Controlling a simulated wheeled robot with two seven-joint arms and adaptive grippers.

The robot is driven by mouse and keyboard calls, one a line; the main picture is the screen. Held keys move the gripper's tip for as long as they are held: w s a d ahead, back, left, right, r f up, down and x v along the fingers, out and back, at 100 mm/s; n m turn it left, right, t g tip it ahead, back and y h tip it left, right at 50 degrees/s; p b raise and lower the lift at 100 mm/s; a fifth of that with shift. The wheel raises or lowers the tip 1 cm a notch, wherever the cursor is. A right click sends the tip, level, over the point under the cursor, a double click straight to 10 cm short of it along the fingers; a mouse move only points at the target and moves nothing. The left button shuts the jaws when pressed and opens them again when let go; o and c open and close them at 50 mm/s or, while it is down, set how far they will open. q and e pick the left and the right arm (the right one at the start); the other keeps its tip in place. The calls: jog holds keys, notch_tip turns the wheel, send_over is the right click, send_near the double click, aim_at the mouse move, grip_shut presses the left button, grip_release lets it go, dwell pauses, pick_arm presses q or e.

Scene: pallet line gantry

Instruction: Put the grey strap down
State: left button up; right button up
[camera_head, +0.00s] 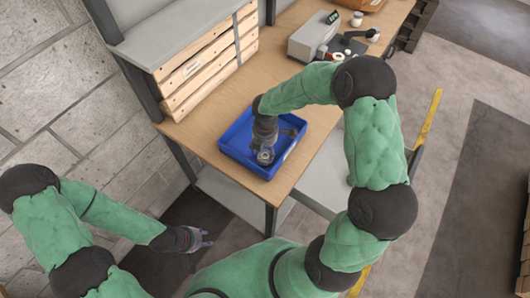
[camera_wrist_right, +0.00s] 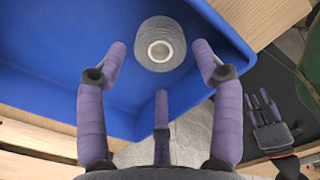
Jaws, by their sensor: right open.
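The grey strap (camera_wrist_right: 161,43) is a rolled coil with a pale core, lying on the floor of the blue tray (camera_wrist_right: 50,75). In the head view the strap (camera_head: 265,157) is partly hidden by my right gripper (camera_head: 266,148), which reaches down into the tray (camera_head: 236,158). In the right wrist view my right gripper (camera_wrist_right: 160,68) is open, with its purple fingers apart and the coil just beyond their tips; no finger clearly touches it. My left gripper (camera_head: 208,238) hangs empty off the table's front left, its fingers spread.
The tray sits near the front edge of the wooden table (camera_head: 310,165). A grey device (camera_head: 313,36) and small items stand further back. A grey shelf (camera_head: 325,178) is beside the table.

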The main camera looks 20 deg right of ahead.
aim_at(265, 156)
notch_tip(265, 156, up, 8)
jog(key=p, duration=0.1)
jog(key=shift+f+p, duration=0.15)
jog(key=shift+p, duration=0.15)
